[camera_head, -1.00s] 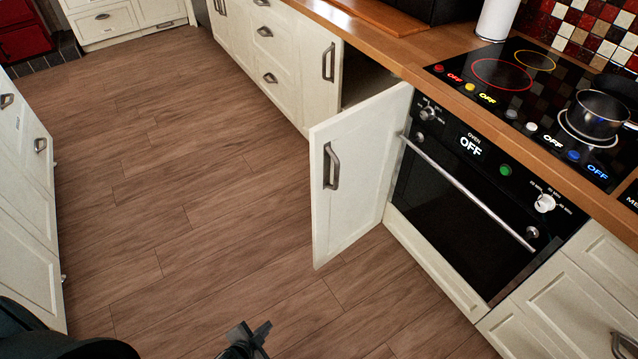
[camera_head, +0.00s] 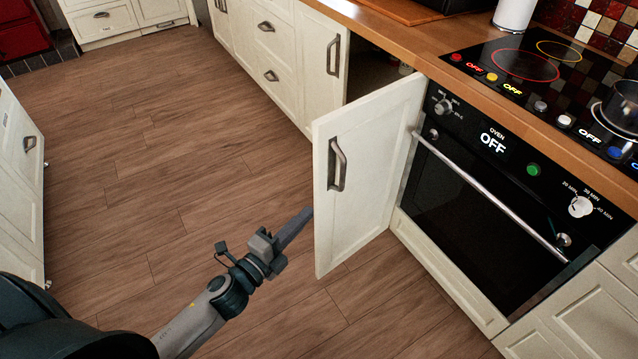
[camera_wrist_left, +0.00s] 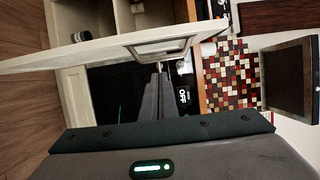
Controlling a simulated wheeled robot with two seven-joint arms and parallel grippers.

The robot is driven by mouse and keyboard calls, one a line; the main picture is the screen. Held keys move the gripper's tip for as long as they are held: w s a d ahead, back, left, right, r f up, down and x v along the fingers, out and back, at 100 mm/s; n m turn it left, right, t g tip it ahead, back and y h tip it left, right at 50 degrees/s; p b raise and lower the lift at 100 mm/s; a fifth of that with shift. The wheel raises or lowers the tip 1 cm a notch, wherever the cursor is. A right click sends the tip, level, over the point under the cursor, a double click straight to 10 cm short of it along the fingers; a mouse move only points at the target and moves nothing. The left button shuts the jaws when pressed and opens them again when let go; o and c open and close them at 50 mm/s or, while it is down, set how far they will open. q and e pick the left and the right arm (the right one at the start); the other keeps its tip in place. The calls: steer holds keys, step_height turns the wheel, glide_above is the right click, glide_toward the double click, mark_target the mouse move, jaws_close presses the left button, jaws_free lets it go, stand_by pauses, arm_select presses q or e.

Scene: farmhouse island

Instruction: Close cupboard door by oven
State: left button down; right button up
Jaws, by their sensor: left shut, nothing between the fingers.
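The cream cupboard door (camera_head: 367,175) by the oven (camera_head: 480,205) stands wide open, swung out over the floor from its hinge side next to the oven. Its metal handle (camera_head: 337,164) faces left in the head view. My left gripper (camera_head: 300,225) is shut and empty, at the left of the door's free edge and below the handle. In the left wrist view the shut fingers (camera_wrist_left: 157,98) point toward the door (camera_wrist_left: 85,48) and its handle (camera_wrist_left: 160,48); I cannot tell whether they touch. My right gripper is not in view.
The open cupboard (camera_head: 375,75) shows a dark inside between the door and the drawers (camera_head: 268,65). The worktop (camera_head: 400,30) runs above, with the hob (camera_head: 540,75) and a pot (camera_head: 622,108). The wooden floor (camera_head: 150,170) is clear; cabinets stand at left.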

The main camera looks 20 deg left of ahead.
mark_target(317, 183)
arm_select(q)
steer(key=shift+w, duration=0.15)
steer(key=p+x, duration=0.1)
steer(key=x, duration=0.8)
steer(key=shift+w+d, duration=0.15)
steer(key=shift+w, duration=0.15)
steer(key=a, duration=0.1)
steer(key=w+a, duration=0.1)
steer(key=shift+w+a+p, duration=0.3)
steer(key=shift+w+a, duration=0.25)
steer(key=shift+a, duration=0.15)
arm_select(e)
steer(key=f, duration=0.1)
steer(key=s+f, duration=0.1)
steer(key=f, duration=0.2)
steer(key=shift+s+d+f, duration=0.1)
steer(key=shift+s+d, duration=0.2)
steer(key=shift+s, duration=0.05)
arm_select(q)
steer(key=shift+a+f, duration=0.1)
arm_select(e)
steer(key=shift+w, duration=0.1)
